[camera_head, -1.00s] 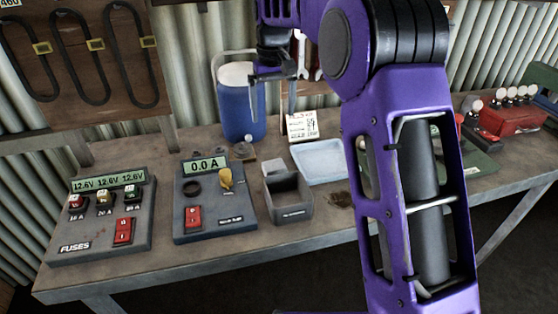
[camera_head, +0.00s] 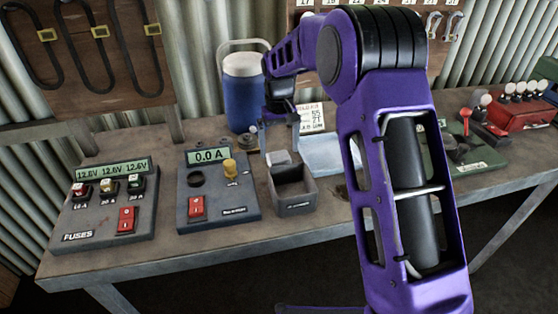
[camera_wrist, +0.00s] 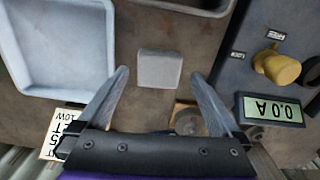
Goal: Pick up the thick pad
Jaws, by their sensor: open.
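The thick pad looks to be the small light-grey block (camera_wrist: 160,69) lying on the bench, seen in the middle of the wrist view. In the head view the block (camera_head: 279,158) sits just behind the dark grey bin (camera_head: 296,209). My gripper (camera_wrist: 159,73) is open and empty, with one finger to each side of the block in the wrist view and a gap on both sides. In the head view my gripper (camera_head: 280,148) hangs pointing down just above and behind the block. I cannot tell its exact height over it.
The pale blue tray (camera_wrist: 52,88) lies beside the block; it also shows in the head view (camera_head: 335,160). The current-meter box (camera_head: 205,212) with its yellow knob stands left of the bin. A blue jug (camera_head: 243,100) and a price card (camera_head: 311,118) stand behind.

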